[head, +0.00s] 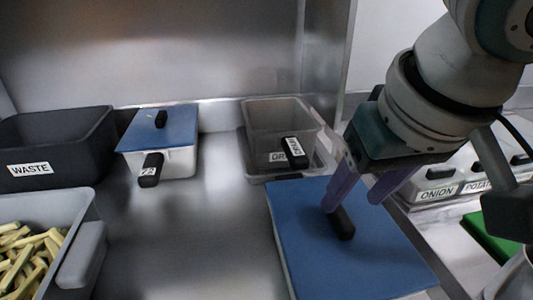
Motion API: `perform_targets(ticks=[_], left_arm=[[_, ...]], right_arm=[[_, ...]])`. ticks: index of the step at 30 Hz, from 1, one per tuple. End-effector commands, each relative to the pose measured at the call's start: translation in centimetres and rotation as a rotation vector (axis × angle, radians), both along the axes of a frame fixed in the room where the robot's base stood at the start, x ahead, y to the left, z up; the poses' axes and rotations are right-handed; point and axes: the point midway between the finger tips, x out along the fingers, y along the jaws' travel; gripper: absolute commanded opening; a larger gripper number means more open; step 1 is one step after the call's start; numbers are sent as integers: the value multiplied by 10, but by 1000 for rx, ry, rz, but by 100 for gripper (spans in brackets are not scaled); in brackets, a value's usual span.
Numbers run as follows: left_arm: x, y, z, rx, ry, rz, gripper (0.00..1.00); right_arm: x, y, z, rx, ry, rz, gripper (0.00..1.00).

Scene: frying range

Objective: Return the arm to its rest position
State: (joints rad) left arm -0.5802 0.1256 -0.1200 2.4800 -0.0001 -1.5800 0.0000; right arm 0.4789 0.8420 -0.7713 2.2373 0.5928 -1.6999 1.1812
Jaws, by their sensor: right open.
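My right arm comes in from the upper right of the head view. Its gripper (352,200) has two purple fingers pointing down over a blue lid (345,262). The fingers are open, and one fingertip is close to the black handle (341,222) on that lid. I cannot tell whether it touches the handle. Nothing shows held between the fingers. My left gripper is not in the view.
A black bin labelled WASTE (62,133) and a small blue-lidded container (160,131) stand at the back left. A clear container (279,122) stands behind the large lid. Fries fill a grey tray (88,215). Labelled ONION and POTATO containers (437,190) sit right. Bare steel (190,235) lies between.

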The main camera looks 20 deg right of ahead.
Motion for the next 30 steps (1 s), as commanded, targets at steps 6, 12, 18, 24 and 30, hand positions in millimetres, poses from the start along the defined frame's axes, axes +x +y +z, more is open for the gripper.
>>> perform_targets(ticks=[6, 12, 18, 24, 30], left_arm=[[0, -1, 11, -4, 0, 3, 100], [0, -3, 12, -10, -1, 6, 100], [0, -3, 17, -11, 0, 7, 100], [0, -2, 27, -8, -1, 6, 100], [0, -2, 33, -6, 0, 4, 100]], right_arm=[[-14, 4, 37, 2, -1, 1, 59], [-19, 4, 46, 0, 0, -1, 59], [-27, 30, 35, 50, 7, 111, 59], [-53, 69, 13, 131, -20, 305, 59], [-83, 62, -9, 96, -14, 362, 59]])
